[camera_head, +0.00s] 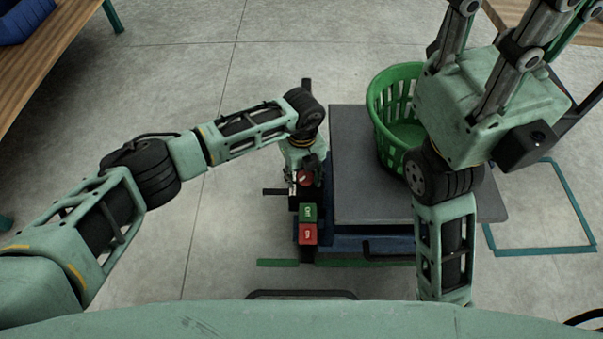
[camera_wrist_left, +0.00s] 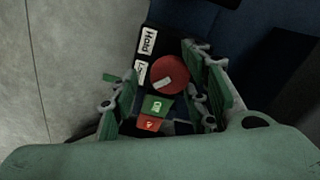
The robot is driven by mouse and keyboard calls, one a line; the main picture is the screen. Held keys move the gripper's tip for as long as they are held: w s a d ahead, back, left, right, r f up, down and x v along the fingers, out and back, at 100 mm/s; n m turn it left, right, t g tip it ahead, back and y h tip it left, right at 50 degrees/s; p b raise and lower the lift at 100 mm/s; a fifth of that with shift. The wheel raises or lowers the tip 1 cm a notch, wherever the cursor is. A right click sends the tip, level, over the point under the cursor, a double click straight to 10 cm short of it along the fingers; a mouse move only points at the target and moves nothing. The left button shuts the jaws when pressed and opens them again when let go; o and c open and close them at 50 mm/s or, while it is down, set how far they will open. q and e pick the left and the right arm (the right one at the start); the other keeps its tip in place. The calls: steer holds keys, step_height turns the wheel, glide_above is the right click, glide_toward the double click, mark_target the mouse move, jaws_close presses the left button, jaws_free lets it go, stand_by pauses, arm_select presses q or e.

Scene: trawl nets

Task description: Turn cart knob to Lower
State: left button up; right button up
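The cart's red round knob (camera_head: 304,178) sits on the dark control panel at the cart's left side. In the left wrist view the knob (camera_wrist_left: 171,72) carries a white mark near its lower left edge. Beside it are white labels, one reading "Hold" (camera_wrist_left: 149,41) and one partly hidden (camera_wrist_left: 140,72). My left gripper (camera_head: 303,168) is over the panel; in its wrist view the fingers (camera_wrist_left: 163,88) stand apart on either side of the knob. I cannot tell whether they touch it. My right gripper (camera_head: 520,55) is above the cart's right side, fingertips beyond the frame.
A green button (camera_head: 308,212) and a red button (camera_head: 307,234) lie just below the knob. The cart's grey top (camera_head: 362,190) holds a green basket (camera_head: 390,88), partly behind my right gripper. A wooden table (camera_head: 48,58) stands upper left. Teal tape (camera_head: 540,250) marks the right floor.

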mark_target(302, 178)
arm_select(q)
steer(key=shift+w+a, duration=0.1)
steer(key=shift+w, duration=0.05)
steer(key=shift+r, duration=0.3)
step_height(302, 178, up, 11)
steer(key=shift+r, duration=0.2)
stand_by(0.4)
